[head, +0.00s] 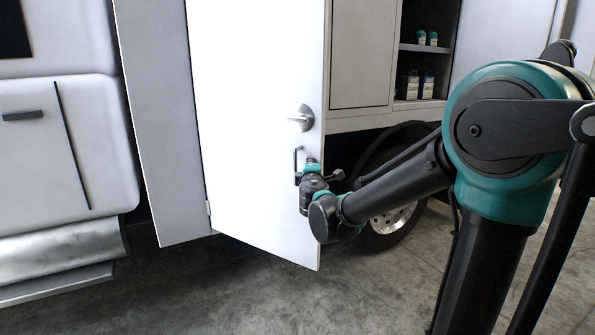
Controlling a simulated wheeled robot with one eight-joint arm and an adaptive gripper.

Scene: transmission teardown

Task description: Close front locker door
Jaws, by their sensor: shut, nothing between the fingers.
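The front locker door (255,130) is a tall white panel that stands swung open from the vehicle's side. A hinge shows low on its left edge. It has a round silver knob (301,118) near its right edge and a dark bar handle (297,160) below that. My gripper (308,163) is shut, at the door's lower right, just below and beside the bar handle. Whether it touches the door or the handle, I cannot tell. My wrist hides part of the door's lower right edge.
A grey panel (165,120) stands left of the door. A wheel (392,217) sits behind my wrist. To the upper right is an open shelf compartment (423,68) with several small containers. The concrete floor (210,300) is clear in front.

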